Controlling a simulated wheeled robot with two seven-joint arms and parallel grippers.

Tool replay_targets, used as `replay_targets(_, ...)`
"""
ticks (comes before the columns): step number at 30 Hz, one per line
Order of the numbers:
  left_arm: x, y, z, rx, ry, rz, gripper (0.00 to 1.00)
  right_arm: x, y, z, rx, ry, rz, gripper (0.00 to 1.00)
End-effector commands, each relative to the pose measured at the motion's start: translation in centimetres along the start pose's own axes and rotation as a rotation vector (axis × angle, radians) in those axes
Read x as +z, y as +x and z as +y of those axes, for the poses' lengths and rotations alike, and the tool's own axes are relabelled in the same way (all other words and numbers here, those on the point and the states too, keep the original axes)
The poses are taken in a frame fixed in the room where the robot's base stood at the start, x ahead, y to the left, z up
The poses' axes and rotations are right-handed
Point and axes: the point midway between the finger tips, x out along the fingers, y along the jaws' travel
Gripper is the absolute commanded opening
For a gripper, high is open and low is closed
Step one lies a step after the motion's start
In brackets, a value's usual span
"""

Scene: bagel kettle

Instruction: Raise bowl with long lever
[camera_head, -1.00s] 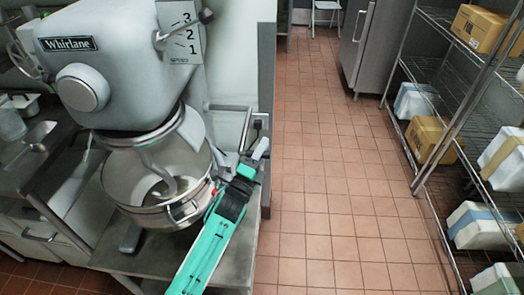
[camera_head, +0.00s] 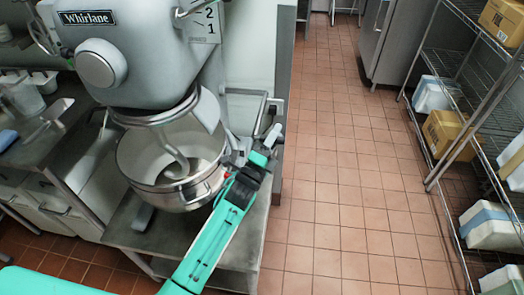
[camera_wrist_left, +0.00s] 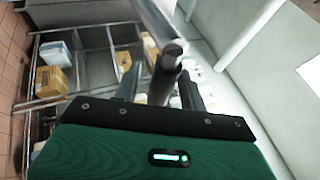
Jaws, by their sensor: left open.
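The grey stand mixer (camera_head: 140,55) stands at left, with its steel bowl (camera_head: 172,160) under the head and a hook hanging into it. A long bent metal lever (camera_head: 245,92) sticks out at the right of the mixer column and bends down toward my left gripper (camera_head: 264,150). My left gripper is to the right of the bowl, by the lower part of the lever. In the left wrist view, a metal bar with a round end (camera_wrist_left: 172,48) stands between the open fingers (camera_wrist_left: 160,90). I cannot tell whether they touch it. My right gripper is not in view.
A wire shelf rack (camera_head: 460,130) with boxes stands at right. A steel fridge (camera_head: 393,40) is at the back. A metal counter (camera_head: 85,150) is left of the mixer. The tiled floor (camera_head: 345,190) between mixer and rack is clear. A wall socket (camera_head: 276,106) is behind the lever.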

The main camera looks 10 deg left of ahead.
Motion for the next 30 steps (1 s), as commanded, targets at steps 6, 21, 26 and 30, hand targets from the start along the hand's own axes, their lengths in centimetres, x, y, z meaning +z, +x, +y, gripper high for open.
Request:
replay_targets(6,0.2,-4.1,-1.2,0.002,0.001,0.000,0.42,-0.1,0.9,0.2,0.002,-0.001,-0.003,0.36)
replay_targets(21,0.7,-11.0,-4.2,0.001,0.001,0.000,0.42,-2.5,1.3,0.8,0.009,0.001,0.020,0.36)
replay_targets(26,0.8,-11.3,-4.4,0.001,0.000,0.000,0.42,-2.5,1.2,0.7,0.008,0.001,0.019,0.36)
replay_targets(30,0.8,-11.3,-4.4,0.000,0.000,0.000,0.42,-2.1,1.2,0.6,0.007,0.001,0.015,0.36)
